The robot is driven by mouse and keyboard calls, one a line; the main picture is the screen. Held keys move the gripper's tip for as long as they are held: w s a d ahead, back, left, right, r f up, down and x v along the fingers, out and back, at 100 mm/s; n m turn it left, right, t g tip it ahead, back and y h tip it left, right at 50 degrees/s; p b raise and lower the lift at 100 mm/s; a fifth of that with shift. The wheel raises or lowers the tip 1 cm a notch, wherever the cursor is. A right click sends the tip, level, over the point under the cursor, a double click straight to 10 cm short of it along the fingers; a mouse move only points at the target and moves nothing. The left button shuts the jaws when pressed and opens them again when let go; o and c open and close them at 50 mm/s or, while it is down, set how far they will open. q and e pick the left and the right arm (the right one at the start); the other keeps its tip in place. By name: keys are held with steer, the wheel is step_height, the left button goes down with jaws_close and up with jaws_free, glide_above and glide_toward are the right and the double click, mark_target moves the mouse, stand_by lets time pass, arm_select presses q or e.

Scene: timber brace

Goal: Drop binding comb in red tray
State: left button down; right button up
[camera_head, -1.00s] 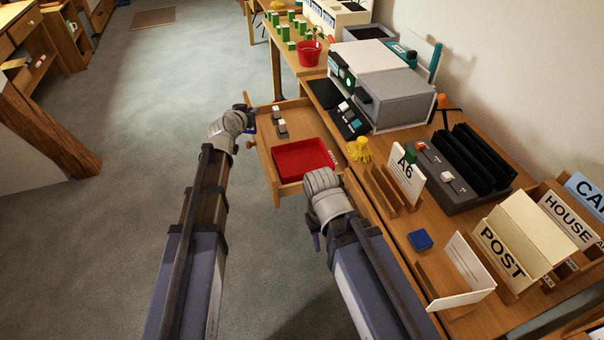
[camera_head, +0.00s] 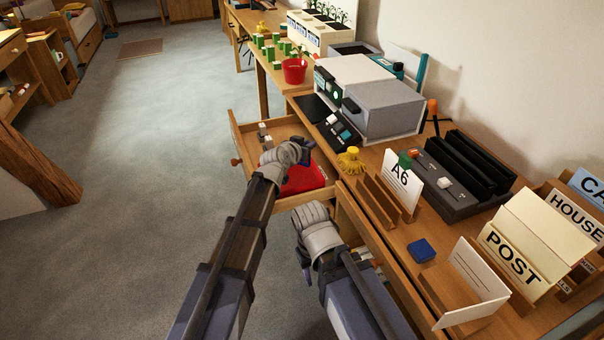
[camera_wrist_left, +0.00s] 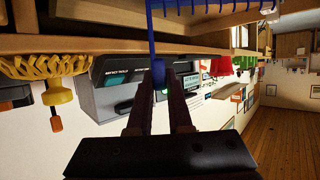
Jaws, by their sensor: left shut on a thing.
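The red tray (camera_head: 318,174) lies in the open wooden drawer, partly hidden behind my left gripper. My left gripper (camera_head: 306,147) is over the tray area in the head view. In the left wrist view its two fingers (camera_wrist_left: 162,78) are shut on a blue strip of the binding comb (camera_wrist_left: 152,38). The comb's toothed blue length runs along the top of that view.
The open drawer (camera_head: 237,142) also holds small grey and white blocks (camera_head: 264,134). Floor is clear at left.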

mark_target(307, 165)
arm_select(q)
steer(key=shift+f+b, duration=3.7)
steer(key=shift+f, duration=0.6)
steer(key=shift+f, duration=0.15)
steer(key=c, duration=0.8)
jaws_free()
steer(key=shift+c, duration=0.2)
steer(key=shift+r, duration=0.35)
steer(key=p+v, duration=0.4)
steer(key=v, duration=0.8)
steer(key=shift+f+p, duration=0.2)
steer(key=shift+p, duration=0.1)
steer(key=shift+a, duration=0.1)
